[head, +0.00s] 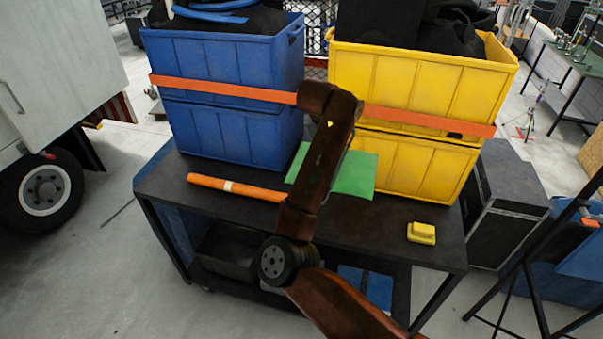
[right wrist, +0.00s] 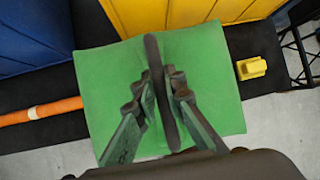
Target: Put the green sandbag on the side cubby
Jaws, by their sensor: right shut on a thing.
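The green sandbag (head: 356,175) lies flat on the black cart top (head: 390,222), in front of the blue and yellow crates. My right arm covers its middle in the head view. In the right wrist view the sandbag (right wrist: 102,82) fills the centre, with a dark strap (right wrist: 152,48) along its middle. My right gripper (right wrist: 160,92) is shut on this strap, one finger on each side of it. The bag seems to rest on the cart. My left gripper is not in view. I cannot tell which space is the side cubby; a white truck (head: 60,70) stands at left.
Stacked blue crates (head: 230,135) and yellow crates (head: 415,165), bound by orange straps, stand behind the sandbag. An orange roll (head: 215,184) lies left of it and a yellow block (head: 422,233) right. A black case (head: 505,190) stands beside the cart. Open floor lies at left.

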